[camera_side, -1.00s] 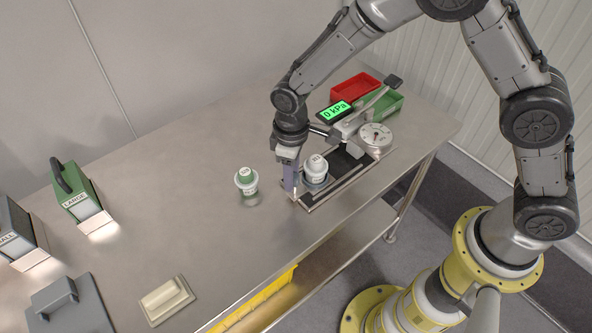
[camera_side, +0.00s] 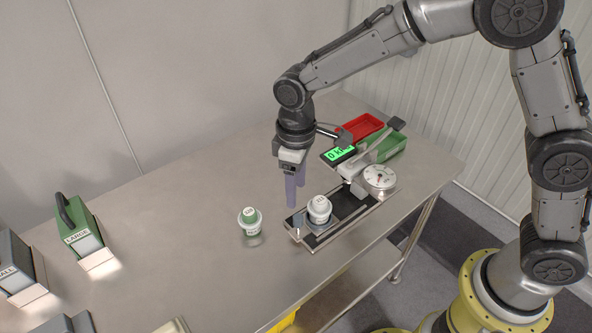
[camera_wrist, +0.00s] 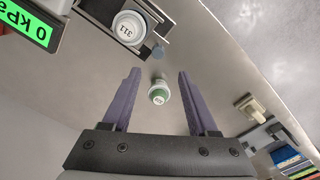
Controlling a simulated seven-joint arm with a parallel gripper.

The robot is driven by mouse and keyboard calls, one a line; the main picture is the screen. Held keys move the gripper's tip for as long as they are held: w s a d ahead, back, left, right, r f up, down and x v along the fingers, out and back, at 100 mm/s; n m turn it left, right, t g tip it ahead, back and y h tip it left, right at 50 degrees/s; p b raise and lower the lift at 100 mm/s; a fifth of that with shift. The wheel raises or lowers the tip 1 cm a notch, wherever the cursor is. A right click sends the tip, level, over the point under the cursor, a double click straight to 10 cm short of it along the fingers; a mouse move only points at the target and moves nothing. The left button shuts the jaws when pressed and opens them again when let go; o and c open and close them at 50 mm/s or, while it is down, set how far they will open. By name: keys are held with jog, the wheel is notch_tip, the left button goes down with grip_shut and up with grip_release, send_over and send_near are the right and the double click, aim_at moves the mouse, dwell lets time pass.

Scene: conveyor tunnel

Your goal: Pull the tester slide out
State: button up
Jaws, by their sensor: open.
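The tester slide (camera_side: 308,229) is a grey plate at the left end of the tester's black track (camera_side: 346,204), clear of the press head. A small round blue-grey knob (camera_wrist: 158,53) is at the slide's outer end. The tester's screen (camera_side: 340,153) reads 0 kPa. My gripper (camera_side: 296,196) is open and empty, with its purple fingers above and behind the slide's left end, apparently apart from it.
A green-lidded jar (camera_side: 250,221) stands on the table left of the slide. A pressure gauge (camera_side: 379,177), red bin (camera_side: 360,128) and green bin (camera_side: 384,146) are at the tester's right end. A green LARGE box (camera_side: 80,228) stands far left.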

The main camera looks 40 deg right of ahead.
jog(key=shift+r, duration=2.2)
